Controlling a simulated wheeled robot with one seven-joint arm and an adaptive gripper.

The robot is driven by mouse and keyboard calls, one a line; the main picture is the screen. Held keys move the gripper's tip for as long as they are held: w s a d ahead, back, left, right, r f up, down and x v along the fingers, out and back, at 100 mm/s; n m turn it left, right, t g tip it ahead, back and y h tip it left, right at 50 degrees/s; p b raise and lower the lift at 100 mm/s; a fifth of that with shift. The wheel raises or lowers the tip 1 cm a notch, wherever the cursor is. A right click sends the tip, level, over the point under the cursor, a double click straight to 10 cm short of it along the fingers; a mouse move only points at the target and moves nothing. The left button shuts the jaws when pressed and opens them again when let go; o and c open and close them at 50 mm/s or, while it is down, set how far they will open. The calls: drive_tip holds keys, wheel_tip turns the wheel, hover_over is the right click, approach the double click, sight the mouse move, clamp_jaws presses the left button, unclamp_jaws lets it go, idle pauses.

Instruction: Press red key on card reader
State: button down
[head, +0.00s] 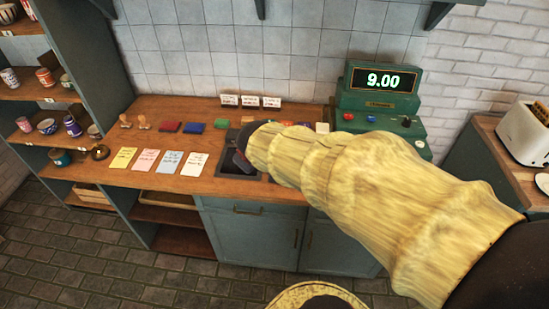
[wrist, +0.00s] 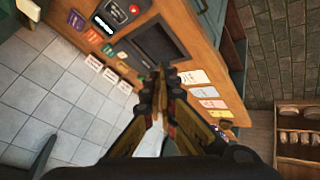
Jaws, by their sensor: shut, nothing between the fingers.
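A dark device, which looks like the card reader (wrist: 117,13), shows at the top edge of the wrist view, partly cut off. A small round red key (wrist: 134,9) is on it. In the head view my arm hides this spot. My gripper (wrist: 160,76) is shut and empty, over the counter and apart from the reader, which lies up and left of the fingertips in the wrist view. In the head view the dark gripper (head: 240,160) is above the counter's dark recessed tray (head: 228,190).
A green cash register (head: 378,97) reading 9.00 stands at the back right, with coloured buttons. Several coloured pads line the counter's back, below white signs (head: 250,101). Paper sheets (head: 169,163) lie at the front left. Shelves with cups stand at the far left.

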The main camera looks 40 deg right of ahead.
drive_tip(key=w+d+f+n+p, duration=0.25)
drive_tip(key=w+d+p, duration=0.4)
drive_tip(key=d, duration=0.45)
drive_tip(key=d+f+n+t+y+p, duration=0.2)
drive_tip(key=d+f+n+p, duration=0.1)
drive_tip(key=f+p, duration=0.3)
drive_tip(key=shift+s+d+p, duration=0.2)
drive_tip(key=shift+s+p, duration=0.1)
drive_tip(key=shift+p, duration=0.45)
wheel_tip(320, 180, down, 9)
drive_tip(key=b, duration=0.8)
drive_tip(key=shift+r, duration=0.2)
drive_tip(key=shift+f, duration=0.4)
